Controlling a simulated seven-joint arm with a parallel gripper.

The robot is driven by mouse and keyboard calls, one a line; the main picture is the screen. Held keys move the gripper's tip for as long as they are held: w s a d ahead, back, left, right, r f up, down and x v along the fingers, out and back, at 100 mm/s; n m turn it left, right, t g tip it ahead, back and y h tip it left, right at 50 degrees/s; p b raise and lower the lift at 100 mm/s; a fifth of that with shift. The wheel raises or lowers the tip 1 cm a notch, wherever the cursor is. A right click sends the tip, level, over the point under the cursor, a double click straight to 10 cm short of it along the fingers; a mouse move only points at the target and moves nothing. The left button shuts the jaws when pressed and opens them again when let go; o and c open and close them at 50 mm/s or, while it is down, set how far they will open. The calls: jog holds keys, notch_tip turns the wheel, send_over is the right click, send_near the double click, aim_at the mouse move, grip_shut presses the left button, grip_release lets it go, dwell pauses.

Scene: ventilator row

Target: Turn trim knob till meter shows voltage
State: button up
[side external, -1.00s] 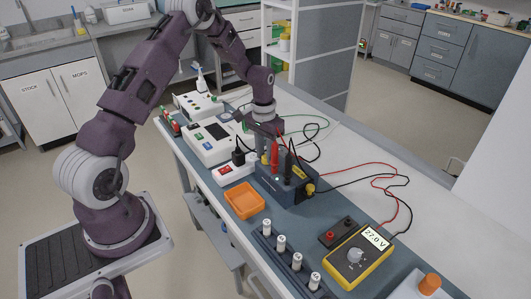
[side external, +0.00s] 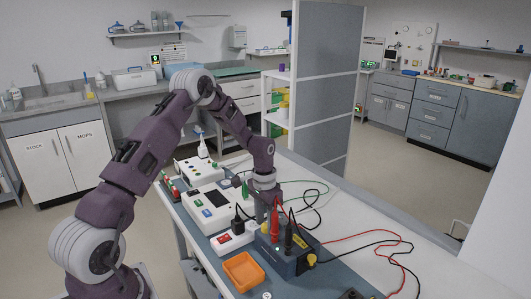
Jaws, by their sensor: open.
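A dark blue box (side external: 291,264) with a yellow label stands on the bench. A yellow knob (side external: 311,260) sits on its right end; I cannot tell for sure that it is the trim knob. A red probe (side external: 275,224) and a black probe (side external: 288,238) stand upright in the box's top. My gripper (side external: 266,207) is open, above the back left of the box and close behind the probes. Its fingertips are small and partly hidden, so contact with the box cannot be told. The meter is outside the current view.
Red and black leads (side external: 370,238) loop over the bench to the right. A grey partition (side external: 320,90) stands behind.

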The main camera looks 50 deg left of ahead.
jog(key=m, duration=0.6)
jog(key=shift+w+a+r+m, duration=0.15)
jog(key=shift+r+m, duration=0.65)
jog(key=shift+m, duration=0.1)
notch_tip(320, 180, up, 29)
jog(key=shift+f, duration=0.15)
jog(key=s+d+r+n+t+y, duration=0.25)
jog(key=s+d+r, duration=0.25)
jog(key=s+d, duration=0.8)
jog(key=s+d+f+n+t+h, duration=0.1)
jog(key=s+d+f+n, duration=0.1)
jog(key=s+f, duration=0.2)
jog(key=s+d+f+n+t+h, duration=0.1)
jog(key=s+d+f+n+t, duration=0.1)
jog(key=s, duration=0.9)
jog(key=shift+d+f+n, duration=0.3)
jog(key=shift+f+n, duration=0.45)
jog(key=shift+f, duration=0.15)
